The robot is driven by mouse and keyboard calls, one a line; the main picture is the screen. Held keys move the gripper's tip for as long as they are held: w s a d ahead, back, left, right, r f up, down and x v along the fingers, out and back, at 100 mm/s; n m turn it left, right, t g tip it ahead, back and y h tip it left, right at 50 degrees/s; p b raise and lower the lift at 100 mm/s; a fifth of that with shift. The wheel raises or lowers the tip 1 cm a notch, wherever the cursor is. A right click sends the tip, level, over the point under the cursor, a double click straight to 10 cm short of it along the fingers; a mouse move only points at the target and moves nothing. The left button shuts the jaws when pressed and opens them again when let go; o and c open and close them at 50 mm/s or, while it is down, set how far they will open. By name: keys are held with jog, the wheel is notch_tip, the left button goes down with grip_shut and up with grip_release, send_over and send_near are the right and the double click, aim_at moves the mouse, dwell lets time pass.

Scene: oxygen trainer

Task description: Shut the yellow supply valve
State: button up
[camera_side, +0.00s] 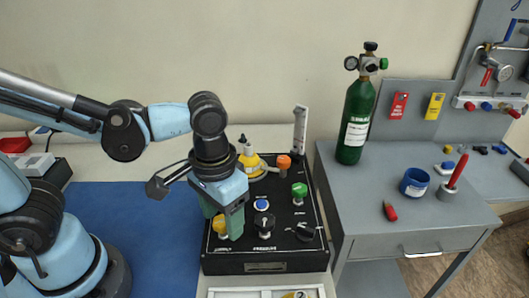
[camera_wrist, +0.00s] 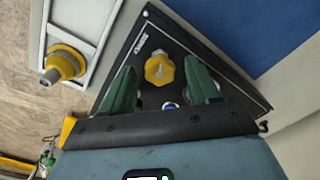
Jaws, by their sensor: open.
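The yellow supply valve is a lobed yellow knob (camera_wrist: 160,69) on the black trainer panel (camera_wrist: 146,20). In the wrist view it lies between and just beyond my two green fingertips. My gripper (camera_wrist: 161,82) is open, with one finger on each side of the knob's line and a gap to both. In the side view my gripper (camera_side: 236,224) points down over the panel's front left, beside the yellow knob (camera_side: 219,223), which it partly hides. I cannot tell how high the fingertips are above the panel.
The panel also carries a green knob (camera_side: 299,192), an orange knob (camera_side: 284,162), black knobs (camera_side: 264,224) and a yellow-based fitting (camera_side: 250,163). A white tray (camera_wrist: 93,41) with a yellow part (camera_wrist: 66,62) lies beside it. A green cylinder (camera_side: 357,120) stands on the grey cabinet.

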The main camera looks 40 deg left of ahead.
jog(key=shift+c, duration=0.2)
jog(key=c, duration=1)
jog(key=m, duration=0.5)
jog(key=shift+m, duration=0.4)
jog(key=m, duration=0.6)
jog(key=shift+d, duration=0.1)
jog(key=m, duration=0.6)
jog(key=shift+m, duration=0.3)
jog(key=m, duration=0.5)
jog(key=shift+s, duration=0.1)
jog(key=shift+m, duration=0.4)
